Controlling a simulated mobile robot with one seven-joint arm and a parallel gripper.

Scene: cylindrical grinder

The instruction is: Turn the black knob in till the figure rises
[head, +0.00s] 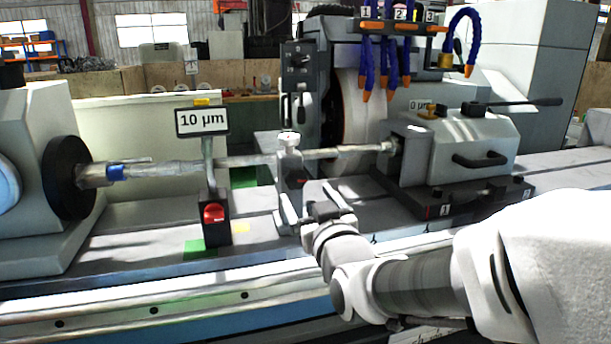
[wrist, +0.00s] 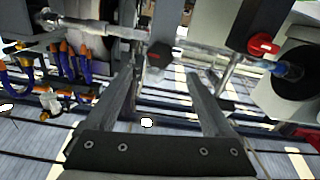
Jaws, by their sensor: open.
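The display (head: 202,121) on the gauge stand reads 10 µm in the head view. The grey steady rest (head: 289,175) stands at the middle of the long shaft (head: 240,160). In the wrist view the black knob (wrist: 160,55) shows just beyond and between my fingertips, apart from them as far as I can tell.
The gauge base (head: 214,228) with a red knob (head: 213,213) stands left of the steady rest. The tailstock (head: 460,150) is at the right, the chuck (head: 68,178) at the left. Blue coolant hoses (head: 385,65) hang by the wheel.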

